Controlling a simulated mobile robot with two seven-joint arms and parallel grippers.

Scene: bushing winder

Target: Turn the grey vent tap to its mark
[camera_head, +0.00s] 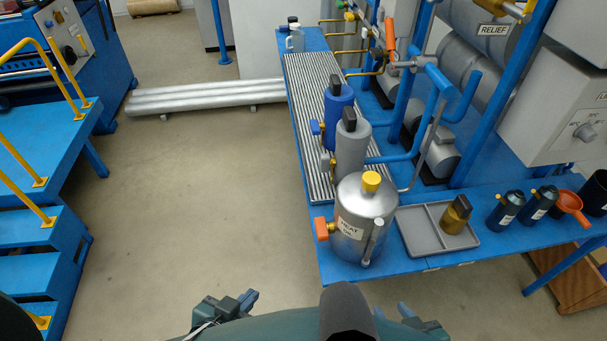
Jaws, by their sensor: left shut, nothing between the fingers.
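A grey cylinder (352,150) stands upright on the ribbed rack of the blue bench. A small grey tap (327,166) shows low on its left side; I cannot tell whether this is the vent tap, and no mark is legible. A grey fitting (414,62) also sits on the pipework behind. My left gripper (246,298) is at the bottom of the picture over the floor, shut and empty, well apart from the bench. My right gripper (408,312) is at the bottom edge, partly hidden by my own body; its finger opening is unclear.
A silver tank (350,222) with an orange tap (322,229) stands at the bench's near corner, beside a grey tray (418,237). A blue cylinder (339,108) stands behind. Blue pipes crowd the right side. Blue steps (35,218) are at left; open floor lies between.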

